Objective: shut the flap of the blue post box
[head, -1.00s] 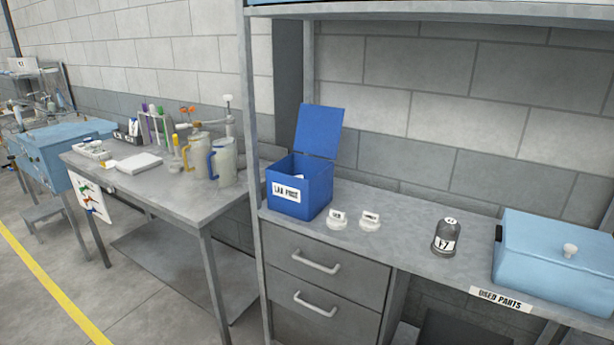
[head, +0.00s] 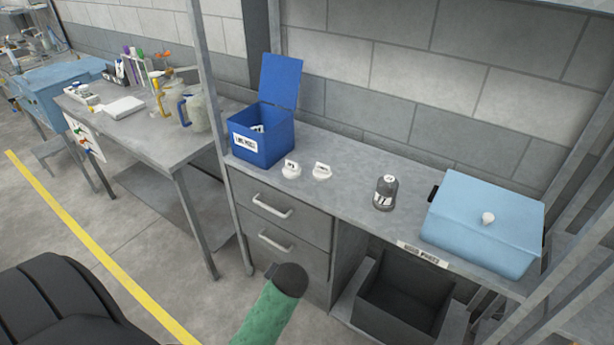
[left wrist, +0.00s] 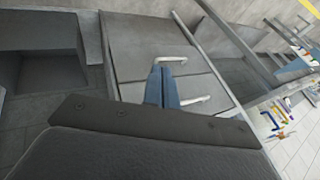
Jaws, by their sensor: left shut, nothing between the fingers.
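The blue post box (head: 262,143) stands on the left end of the grey bench in the head view, with a white label on its front. Its flap (head: 282,82) is open and stands up, leaning back slightly from the rear rim. Whitish items show inside the box. In the left wrist view, my left gripper (left wrist: 162,84) has its two blue fingers together with nothing between them. It appears in front of the grey drawer unit with its pale handles. The post box is not clearly visible in that view. My right gripper is not in view.
Two small white labelled knobs (head: 291,170) (head: 322,171) stand just right of the box. Farther right are a dark labelled weight (head: 385,192) and a light-blue lidded box (head: 483,221). A grey upright post (head: 208,90) rises left of the post box. A dark bin (head: 404,297) sits under the bench.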

